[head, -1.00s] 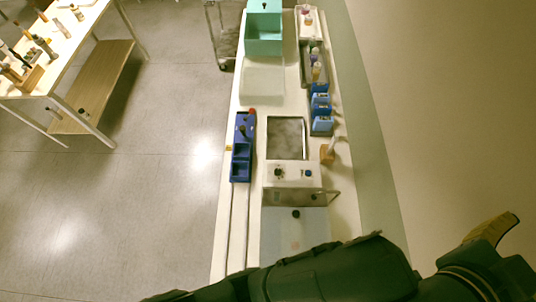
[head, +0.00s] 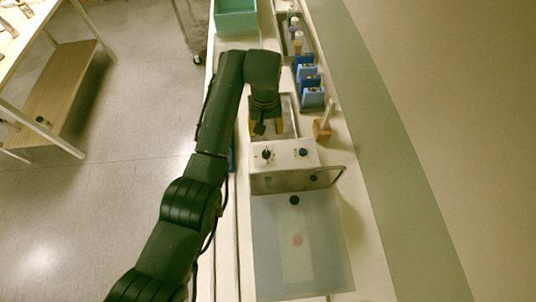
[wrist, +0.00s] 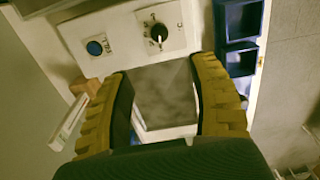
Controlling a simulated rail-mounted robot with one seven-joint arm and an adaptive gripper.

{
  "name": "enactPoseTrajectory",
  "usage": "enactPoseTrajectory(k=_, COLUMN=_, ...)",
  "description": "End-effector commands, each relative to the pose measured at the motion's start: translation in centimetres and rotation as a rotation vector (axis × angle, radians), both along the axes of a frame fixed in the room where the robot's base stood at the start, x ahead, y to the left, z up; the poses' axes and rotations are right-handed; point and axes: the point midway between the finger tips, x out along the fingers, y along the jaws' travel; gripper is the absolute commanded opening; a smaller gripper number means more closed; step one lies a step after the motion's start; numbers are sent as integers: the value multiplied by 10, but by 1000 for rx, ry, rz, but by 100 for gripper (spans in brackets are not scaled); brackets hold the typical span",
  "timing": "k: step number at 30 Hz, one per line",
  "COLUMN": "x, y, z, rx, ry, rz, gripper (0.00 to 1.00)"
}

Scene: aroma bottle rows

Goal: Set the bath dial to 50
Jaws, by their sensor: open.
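The bath (head: 285,157) has a white control panel with a black dial (head: 266,153) and a blue button (head: 303,152). In the wrist view the black dial (wrist: 158,33) sits on a pale plate with a white pointer line; its scale marks are too small to read. The blue button (wrist: 95,48) is to its left. My gripper (head: 266,128) is open and empty above the bath's basin, behind the panel. In the wrist view my yellow-padded fingers (wrist: 158,62) are spread apart, with the dial beyond their tips and the grey basin (wrist: 168,95) between them.
A blue compartment tray (wrist: 238,20) lies beside the bath. Blue racks (head: 312,97) and a wooden block (head: 322,131) stand to the right. A teal bin (head: 236,15) stands farther back.

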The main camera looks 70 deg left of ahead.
Motion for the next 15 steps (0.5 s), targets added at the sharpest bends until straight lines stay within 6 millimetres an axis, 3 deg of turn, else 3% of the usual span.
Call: enactPoseTrajectory(k=15, x=0, y=-1, z=-122, rx=-2, ry=1, rz=-3, gripper=60)
